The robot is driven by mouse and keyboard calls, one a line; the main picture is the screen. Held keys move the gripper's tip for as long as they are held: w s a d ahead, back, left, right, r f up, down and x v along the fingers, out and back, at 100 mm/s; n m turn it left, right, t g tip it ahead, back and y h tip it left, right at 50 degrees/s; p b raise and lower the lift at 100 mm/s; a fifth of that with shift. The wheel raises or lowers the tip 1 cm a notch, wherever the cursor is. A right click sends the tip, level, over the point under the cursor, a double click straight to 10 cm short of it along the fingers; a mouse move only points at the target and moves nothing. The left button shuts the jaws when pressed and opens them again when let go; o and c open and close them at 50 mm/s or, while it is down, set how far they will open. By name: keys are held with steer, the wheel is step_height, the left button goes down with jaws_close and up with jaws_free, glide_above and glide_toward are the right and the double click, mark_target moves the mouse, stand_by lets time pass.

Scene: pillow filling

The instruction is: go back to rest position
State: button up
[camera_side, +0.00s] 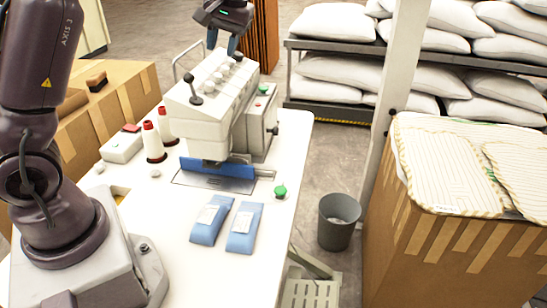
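My gripper (222,42) shows at the top of the side view, above and behind the sewing machine in the picture. Its two fingers point down with a gap between them, and nothing shows between them. The upper part of the gripper is cut off by the top edge. The white sewing machine (213,92) stands on the white table (180,262), with a blue part at its foot. Two blue packets (244,228) with pale labels lie in front of it. My arm's base and lower links fill the left side.
A cardboard box (440,262) at the right holds striped covers (450,165). A grey bin (338,222) stands between box and table. A rack (300,45) of white pillows (335,22) is behind. Thread cones (152,145), a green button (280,191) and a pole (395,65) are also near.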

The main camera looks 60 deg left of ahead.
steer(key=s+d+r+m+t+h, duration=0.2)
steer(key=s+d+m+t, duration=0.5)
steer(key=s+d, duration=1.1)
steer(key=shift+s+d+r+m+h, duration=0.15)
steer(key=shift+s+d+m+h, duration=0.25)
steer(key=shift+d+m, duration=0.55)
